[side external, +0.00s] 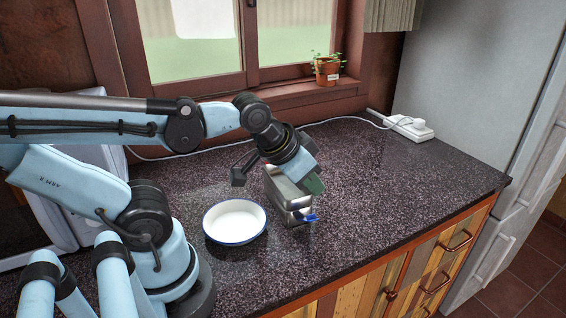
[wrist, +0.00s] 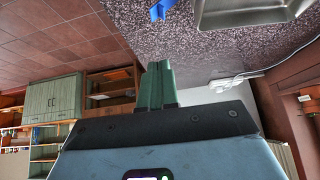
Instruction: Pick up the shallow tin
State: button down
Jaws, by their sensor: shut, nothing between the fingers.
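A white, round, shallow dish with a blue rim (side external: 235,221) lies flat on the dark speckled counter; it looks like the shallow tin. A silver metal container (side external: 283,192) stands to its right, and its edge shows at the top of the wrist view (wrist: 245,14). My gripper (side external: 315,185) is shut and empty, with its green fingers together, also seen in the wrist view (wrist: 158,66). In the side view it overlaps the upper right of the metal container; I cannot tell whether they touch. The round dish is not in the wrist view.
A small blue object (side external: 311,218) lies in front of the metal container. A white power strip (side external: 409,127) with a cable is at the back right, and a potted plant (side external: 327,69) stands on the windowsill. The counter's right side is clear.

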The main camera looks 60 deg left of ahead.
jog(key=shift+w+f, duration=0.1)
jog(key=shift+f, duration=0.05)
jog(key=c, duration=1.3)
grip_release()
jog(key=shift+o, duration=0.2)
